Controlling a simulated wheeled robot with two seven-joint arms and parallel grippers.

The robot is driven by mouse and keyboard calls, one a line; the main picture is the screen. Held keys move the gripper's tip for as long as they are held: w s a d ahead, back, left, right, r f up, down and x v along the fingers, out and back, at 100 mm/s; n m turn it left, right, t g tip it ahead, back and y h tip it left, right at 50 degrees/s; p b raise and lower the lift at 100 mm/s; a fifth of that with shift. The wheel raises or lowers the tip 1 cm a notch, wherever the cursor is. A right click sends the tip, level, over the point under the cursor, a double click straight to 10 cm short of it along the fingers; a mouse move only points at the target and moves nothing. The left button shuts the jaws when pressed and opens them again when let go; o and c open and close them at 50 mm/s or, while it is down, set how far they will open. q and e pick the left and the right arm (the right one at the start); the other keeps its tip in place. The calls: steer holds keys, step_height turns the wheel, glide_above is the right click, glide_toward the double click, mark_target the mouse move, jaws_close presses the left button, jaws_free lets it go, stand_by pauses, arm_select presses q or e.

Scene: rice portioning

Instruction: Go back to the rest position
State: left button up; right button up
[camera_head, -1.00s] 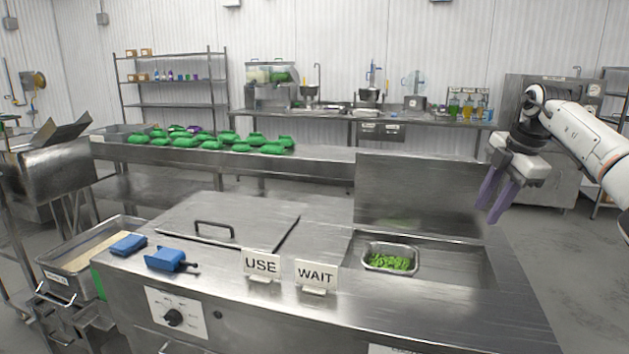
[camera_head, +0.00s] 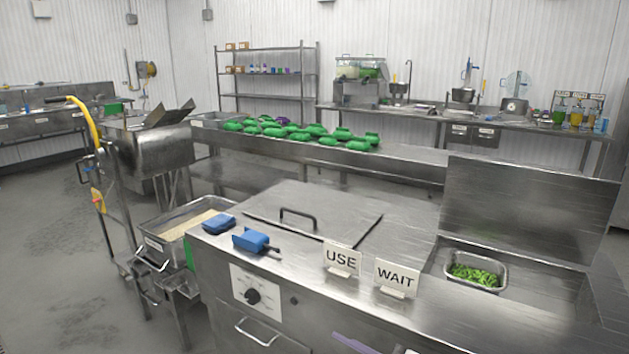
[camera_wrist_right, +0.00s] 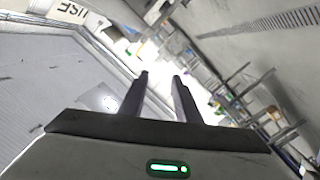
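My right gripper (camera_wrist_right: 160,76) shows in the right wrist view with its two dark fingers apart and nothing between them. In the head view the right arm is no longer seen at the right side. A purple sliver (camera_head: 353,343) at the bottom edge of the head view looks like a gripper finger; I cannot tell which gripper it belongs to. My left gripper is not otherwise seen.
A steel counter (camera_head: 300,318) fills the front, with a USE sign (camera_head: 341,258), a WAIT sign (camera_head: 396,277), blue scoops (camera_head: 252,240) and a pan of green pieces (camera_head: 474,274). A rice tray (camera_head: 166,222) stands left. The left floor is open.

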steer(key=s+d+f+m+g+h, duration=0.1)
steer(key=s+d+f+m+h, duration=0.2)
steer(key=s, duration=0.6)
steer(key=s+d+f+m+h, duration=0.4)
steer(key=s+f+m, duration=0.3)
steer(key=s+f, duration=0.3)
steer(key=s+d+f+m+g+h, duration=0.1)
steer(key=s+d+f+m+h, duration=0.3)
steer(key=s, duration=0.6)
step_height(320, 180, down, 3)
steer(key=shift+s+d+r+m+g, duration=0.1)
steer(key=shift+s+d+m+g, duration=0.2)
steer(key=shift+m, duration=0.4)
